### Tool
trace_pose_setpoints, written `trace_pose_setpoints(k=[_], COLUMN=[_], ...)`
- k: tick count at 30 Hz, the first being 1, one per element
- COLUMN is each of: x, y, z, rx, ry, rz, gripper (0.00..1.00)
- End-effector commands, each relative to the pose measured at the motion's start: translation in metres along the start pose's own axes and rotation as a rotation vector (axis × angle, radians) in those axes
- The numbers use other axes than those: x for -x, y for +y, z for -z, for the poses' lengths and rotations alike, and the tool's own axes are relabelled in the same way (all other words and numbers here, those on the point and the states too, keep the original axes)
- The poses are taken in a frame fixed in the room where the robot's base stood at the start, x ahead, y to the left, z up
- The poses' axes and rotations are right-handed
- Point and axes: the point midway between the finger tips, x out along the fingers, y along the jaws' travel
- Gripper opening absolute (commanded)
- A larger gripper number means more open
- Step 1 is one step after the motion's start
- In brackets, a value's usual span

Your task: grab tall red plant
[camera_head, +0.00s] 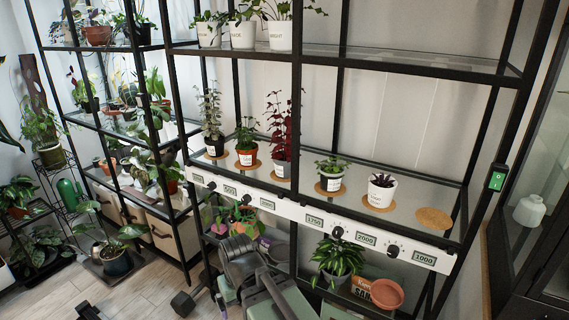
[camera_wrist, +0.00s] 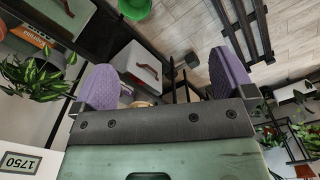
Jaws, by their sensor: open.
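The tall red plant (camera_head: 280,128) has dark red leaves and stands upright in a dark grey pot with a white label, on the middle shelf of the black rack. In the head view my arm is in front of the rack, below the shelf; the fingers are not clear there.
A white panel with knobs and displays (camera_head: 366,239) runs along the shelf's front edge. Other potted plants (camera_head: 212,123) stand close on cork mats. An empty cork mat (camera_head: 434,218) lies at the right. Wood floor (camera_wrist: 200,20) shows behind my fingers.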

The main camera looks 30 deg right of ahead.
Motion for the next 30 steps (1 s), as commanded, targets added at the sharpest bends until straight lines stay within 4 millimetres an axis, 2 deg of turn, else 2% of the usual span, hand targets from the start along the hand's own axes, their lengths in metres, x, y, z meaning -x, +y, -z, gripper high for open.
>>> trace_pose_setpoints(k=[17,18,20,23,25,27,29,30], x=[0.002,0.003,0.004,0.014,0.034,0.067,0.102,0.126], y=[0.002,0.005,0.018,0.067,0.113,0.156,0.183,0.193], z=[0.000,0.007,0.028,0.075,0.119,0.164,0.201,0.222], rx=[-0.005,-0.011,-0.021,0.070,0.266,0.543,0.811,0.988], ry=[0.000,0.000,0.004,0.048,0.055,-0.011,-0.150,-0.282], rz=[0.000,0.000,-0.053,-0.292,-0.549,-0.851,-1.110,-1.265], gripper=[1.00,1.00,1.00,1.00,1.00,1.00,1.00,1.00])
